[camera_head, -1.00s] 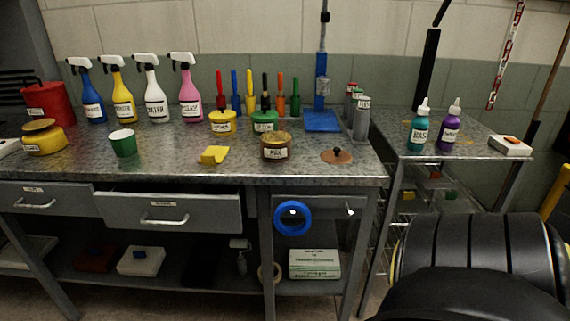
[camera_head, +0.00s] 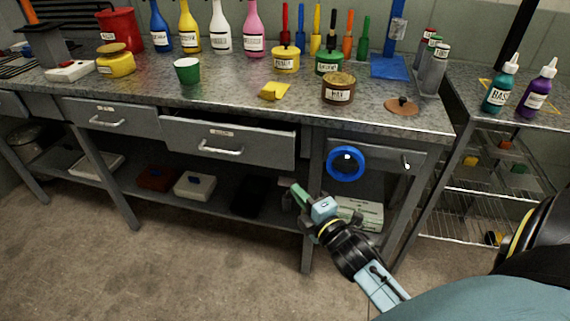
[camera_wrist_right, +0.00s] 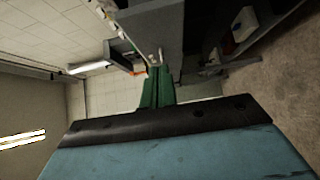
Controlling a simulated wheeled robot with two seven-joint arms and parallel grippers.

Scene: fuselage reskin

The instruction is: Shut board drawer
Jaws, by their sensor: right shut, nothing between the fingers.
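A grey drawer (camera_head: 228,145) with a pale bar handle and a small label sits under the middle of the workbench. It stands pulled out a little, with a dark gap above its front. I cannot read its label. My right gripper (camera_head: 297,191) is below and to the right of this drawer's front, apart from it, with its green fingers shut and empty. The fingers also show in the wrist view (camera_wrist_right: 157,88), pointing toward the grey bench parts. My left gripper is not in view.
A shut drawer (camera_head: 110,115) is further left. A blue ring (camera_head: 346,163) hangs at the front right of the bench (camera_head: 210,100). Bottles, jars and a green cup (camera_head: 187,70) stand on top. A lower shelf holds boxes. The floor in front is clear.

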